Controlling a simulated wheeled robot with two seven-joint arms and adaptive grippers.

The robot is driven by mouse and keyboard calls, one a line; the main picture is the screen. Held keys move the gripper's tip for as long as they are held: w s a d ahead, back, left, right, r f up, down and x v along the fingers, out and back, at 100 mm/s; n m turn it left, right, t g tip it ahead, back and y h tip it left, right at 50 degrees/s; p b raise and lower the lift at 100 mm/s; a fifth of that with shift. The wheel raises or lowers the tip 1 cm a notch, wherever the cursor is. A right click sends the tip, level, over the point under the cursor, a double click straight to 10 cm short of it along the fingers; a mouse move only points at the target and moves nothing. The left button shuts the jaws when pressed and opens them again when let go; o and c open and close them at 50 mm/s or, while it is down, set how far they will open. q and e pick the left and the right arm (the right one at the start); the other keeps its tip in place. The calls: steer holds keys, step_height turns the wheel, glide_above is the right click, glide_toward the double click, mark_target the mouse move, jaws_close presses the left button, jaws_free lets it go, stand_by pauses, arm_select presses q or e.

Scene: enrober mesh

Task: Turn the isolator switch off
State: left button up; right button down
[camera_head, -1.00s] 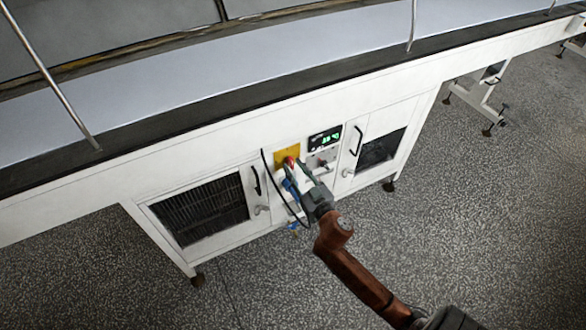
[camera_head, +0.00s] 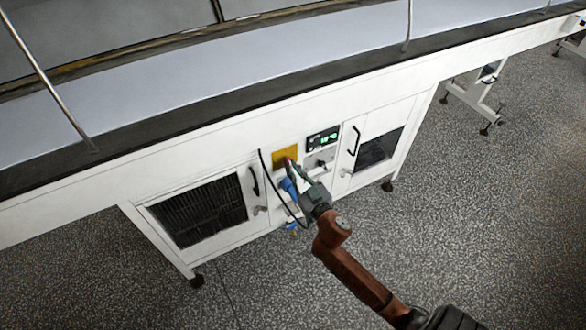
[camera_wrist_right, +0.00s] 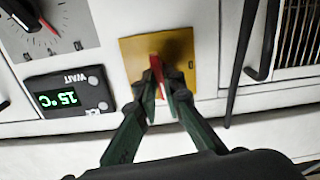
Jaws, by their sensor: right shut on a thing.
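The isolator switch has a yellow plate (camera_head: 278,160) on the white front panel of the machine. It also shows in the wrist view, as a yellow plate (camera_wrist_right: 133,62) with a red handle (camera_wrist_right: 156,66) standing out from its middle. My right gripper (camera_head: 290,164) is at the switch, and its fingers (camera_wrist_right: 163,84) are shut on the red handle. In the wrist view the handle's long side looks about upright. The fingers hide part of the handle in the head view. My left gripper is not in view.
A lit display (camera_head: 324,139) reads 15°C in the wrist view, beside a dial with a red pointer (camera_wrist_right: 47,27). A black cable (camera_head: 266,177) hangs left of the switch, with a blue connector (camera_head: 288,187) below. Vented doors with black handles (camera_head: 355,141) flank the panel.

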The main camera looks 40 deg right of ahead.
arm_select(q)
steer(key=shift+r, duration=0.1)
arm_select(e)
steer(key=n+p, duration=0.4)
steer(key=n, duration=0.4)
steer(key=shift+r, duration=0.1)
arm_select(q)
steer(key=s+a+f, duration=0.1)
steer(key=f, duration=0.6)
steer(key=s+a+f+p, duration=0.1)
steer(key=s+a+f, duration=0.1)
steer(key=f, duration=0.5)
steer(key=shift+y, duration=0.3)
arm_select(e)
steer(key=n, duration=0.8)
steer(key=shift+n, duration=0.3)
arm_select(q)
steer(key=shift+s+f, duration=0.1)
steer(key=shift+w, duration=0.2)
arm_select(e)
steer(key=c, duration=2)
jaws_free()
steer(key=shift+c, duration=0.2)
